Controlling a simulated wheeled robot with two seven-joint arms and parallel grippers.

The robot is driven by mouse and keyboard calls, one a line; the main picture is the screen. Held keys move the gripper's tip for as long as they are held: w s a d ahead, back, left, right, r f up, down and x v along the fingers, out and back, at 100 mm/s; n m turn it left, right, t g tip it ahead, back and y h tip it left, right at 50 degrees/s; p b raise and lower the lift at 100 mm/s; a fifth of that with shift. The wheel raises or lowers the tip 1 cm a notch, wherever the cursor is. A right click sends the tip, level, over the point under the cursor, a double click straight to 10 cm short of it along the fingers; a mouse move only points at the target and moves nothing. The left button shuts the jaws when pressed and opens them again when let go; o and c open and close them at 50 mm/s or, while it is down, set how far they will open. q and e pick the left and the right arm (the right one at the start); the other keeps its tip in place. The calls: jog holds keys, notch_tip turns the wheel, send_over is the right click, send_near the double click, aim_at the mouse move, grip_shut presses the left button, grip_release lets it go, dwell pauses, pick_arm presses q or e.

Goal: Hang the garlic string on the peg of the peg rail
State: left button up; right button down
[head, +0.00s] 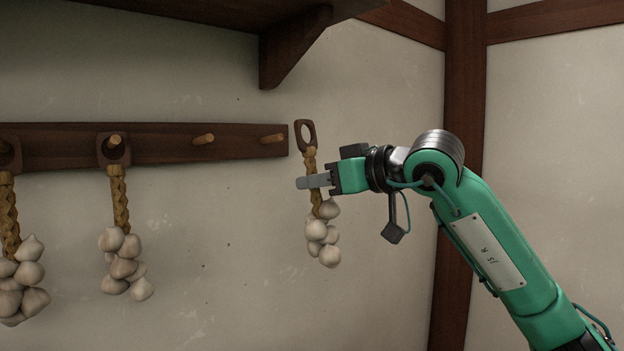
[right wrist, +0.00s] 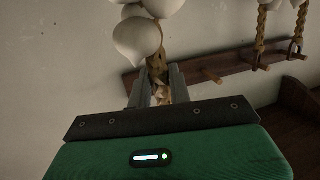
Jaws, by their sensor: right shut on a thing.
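My right gripper (head: 308,182) is shut on the braid of a garlic string (head: 322,230), just right of the peg rail's end. The string hangs upright, with its wooden ring (head: 305,136) above the fingers and pale bulbs below. In the right wrist view the braid (right wrist: 157,68) lies between the two fingers (right wrist: 160,92), with bulbs at the top of the picture. The dark wooden peg rail (head: 165,152) has two bare pegs, a middle one (head: 204,139) and a right one (head: 272,138). The ring is apart from both. My left gripper is out of view.
Two other garlic strings hang on the rail, one at the far left (head: 10,215) and one on the peg right of it (head: 119,200). A dark shelf with a bracket (head: 290,45) juts out above the rail's right end. The wall below is clear.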

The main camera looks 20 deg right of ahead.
jog(key=shift+x, duration=1)
jog(key=w+a+p, duration=0.2)
jog(key=w, duration=0.5)
jog(key=shift+w+a+f+p, duration=0.25)
jog(key=shift+a+f+p, duration=0.1)
jog(key=shift+f, duration=0.15)
jog(key=c, duration=1.2)
grip_release()
